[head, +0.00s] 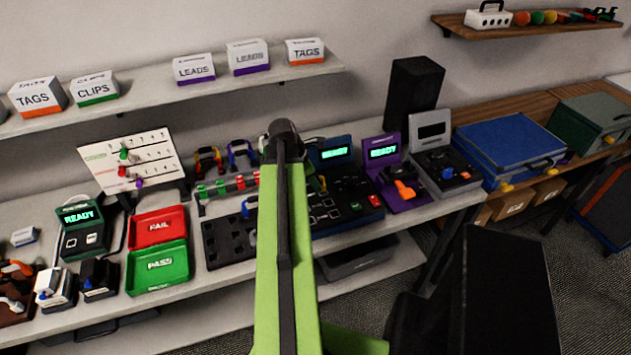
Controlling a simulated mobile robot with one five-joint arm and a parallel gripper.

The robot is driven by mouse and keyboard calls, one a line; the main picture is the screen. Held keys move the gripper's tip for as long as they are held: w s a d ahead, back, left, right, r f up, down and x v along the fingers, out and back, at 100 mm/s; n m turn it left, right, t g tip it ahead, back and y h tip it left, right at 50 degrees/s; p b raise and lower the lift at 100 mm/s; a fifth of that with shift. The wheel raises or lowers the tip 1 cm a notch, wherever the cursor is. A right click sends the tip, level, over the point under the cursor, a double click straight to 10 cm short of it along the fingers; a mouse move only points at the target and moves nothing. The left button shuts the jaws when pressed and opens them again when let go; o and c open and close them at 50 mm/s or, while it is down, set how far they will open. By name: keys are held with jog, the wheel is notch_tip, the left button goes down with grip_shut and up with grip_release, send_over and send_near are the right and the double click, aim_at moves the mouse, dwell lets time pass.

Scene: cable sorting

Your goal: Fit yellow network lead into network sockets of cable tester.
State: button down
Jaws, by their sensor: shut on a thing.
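My green arm rises through the middle of the head view to a dark joint, and its far end is hidden behind this link, so my gripper does not show. A small yellow-green piece, perhaps part of the yellow network lead (321,184), shows just right of the arm; I cannot tell what holds it. Behind it stands a blue device with a lit READY screen (335,153) and a dark panel of sockets, partly covered by my arm. It may be the cable tester. Which sockets are the network ones is too small to tell.
A dark green READY unit (78,215), red FAIL tray (158,226) and green PASS tray (159,264) stand left. A purple READY unit (383,152), grey unit (433,131) and blue case (508,140) stand right. A shelf (140,98) with labelled boxes hangs above.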

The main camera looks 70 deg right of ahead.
jog(key=c, duration=0.7)
grip_release()
notch_tip(320, 180, up, 8)
jog(key=p, duration=0.8)
jog(key=shift+r, duration=0.1)
